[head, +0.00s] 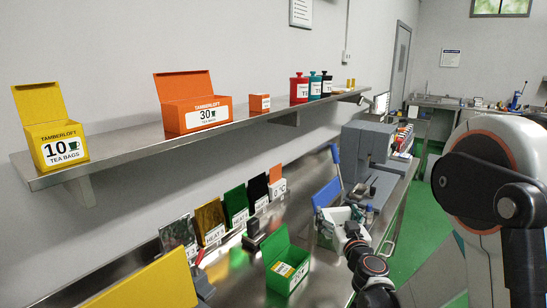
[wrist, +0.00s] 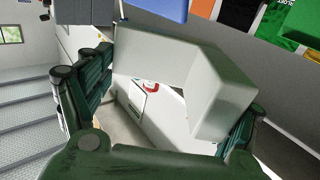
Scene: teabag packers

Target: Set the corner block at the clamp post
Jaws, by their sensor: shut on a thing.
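In the wrist view a pale L-shaped corner block (wrist: 217,97) sits between the two dark green fingers of my gripper (wrist: 160,105). The fingers are shut on it, left and right, and its angled arm points down to the right. In the head view a whitish shape, which seems to be the block (head: 335,218), shows at my gripper (head: 352,234), over the right part of the steel bench. The arm partly hides the contact there. I cannot tell for sure which part is the clamp post; a red-handled clamp (head: 200,262) stands at the bench's front left.
A green open box (head: 288,268) stands on the bench left of my gripper. A dark block (head: 254,234) and upright coloured panels (head: 236,206) line the wall side. A blue panel (head: 326,194) and grey machine (head: 362,150) stand behind. A wall shelf (head: 130,152) carries tea boxes.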

